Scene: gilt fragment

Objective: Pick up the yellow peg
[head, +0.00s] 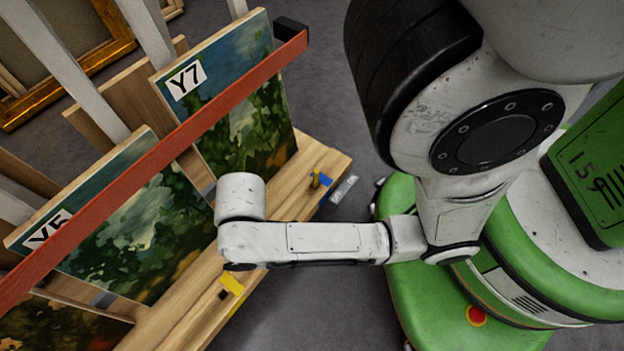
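A bright yellow piece (231,284) shows at the front edge of the wooden ledge (205,290), just below my forearm in the picture. A small dark-yellow upright piece (316,178) stands near the ledge's far right end, beside a blue piece (326,182). I cannot tell which of the two is the yellow peg. My arm reaches left across the ledge between them. My gripper cannot be made out, so its state and hold are hidden.
Painted panels marked Y7 (240,115) and Y5 (135,240) lean on the ledge. A long red bar (150,160) crosses in front of them. A small grey block (344,189) lies just off the ledge's right end. Grey floor lies right of the ledge.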

